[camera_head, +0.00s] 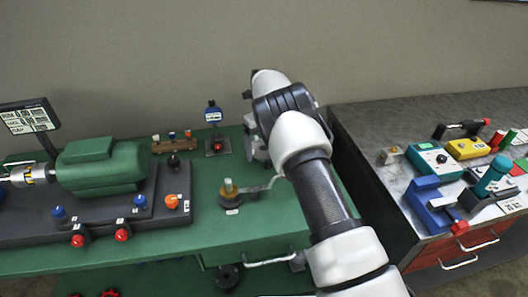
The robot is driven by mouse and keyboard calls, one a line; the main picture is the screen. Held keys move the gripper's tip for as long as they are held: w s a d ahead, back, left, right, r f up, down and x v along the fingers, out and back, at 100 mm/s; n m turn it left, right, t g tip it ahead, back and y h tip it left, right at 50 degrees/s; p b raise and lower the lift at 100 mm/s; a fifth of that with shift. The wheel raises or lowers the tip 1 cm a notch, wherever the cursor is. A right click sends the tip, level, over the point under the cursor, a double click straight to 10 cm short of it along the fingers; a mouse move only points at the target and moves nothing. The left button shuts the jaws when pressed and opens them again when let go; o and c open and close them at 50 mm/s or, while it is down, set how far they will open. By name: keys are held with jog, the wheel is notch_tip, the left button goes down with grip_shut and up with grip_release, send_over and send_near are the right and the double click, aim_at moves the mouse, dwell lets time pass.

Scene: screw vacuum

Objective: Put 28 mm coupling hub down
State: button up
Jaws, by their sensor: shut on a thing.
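My gripper (256,150) is partly in view over the green bench (200,205), at the back right, mostly hidden behind my own arm. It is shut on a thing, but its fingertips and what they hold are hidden. I cannot make out the 28 mm coupling hub in its jaws. A small stand (230,205) with a brass-coloured cylinder (229,186) and a grey bar reaching right stands on the bench, left of and below my gripper in the picture.
A green motor (104,165) on a dark base fills the bench's left side. A wooden rack (174,146) and a red-button box (217,146) stand at the back. The right-hand bench holds a blue vise (431,205), meters and tools. Bare green surface lies in front of the small stand.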

jog(key=shift+f, duration=0.85)
